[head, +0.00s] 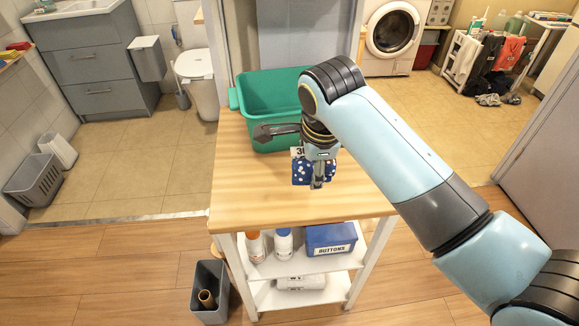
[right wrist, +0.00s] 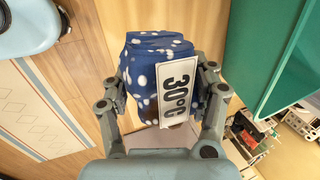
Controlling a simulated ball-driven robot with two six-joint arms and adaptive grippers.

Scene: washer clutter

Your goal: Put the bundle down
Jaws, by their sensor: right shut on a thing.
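The bundle (head: 301,174) is a blue cloth with white dots and a white tag reading "30°C". My right gripper (head: 318,180) is shut on it, over the wooden top of the trolley (head: 245,200). In the right wrist view the bundle (right wrist: 150,60) sits between the two fingers of the gripper (right wrist: 160,100), with its tag facing the camera. I cannot tell whether the bundle touches the wooden top. My left gripper is not in view.
A green tub (head: 262,95) stands on the back of the trolley top, close to the bundle. The front and left of the top are clear. Bottles (head: 284,245) and a blue "BUTTONS" box (head: 331,238) sit on the shelf below. A grey bin (head: 210,290) stands on the floor.

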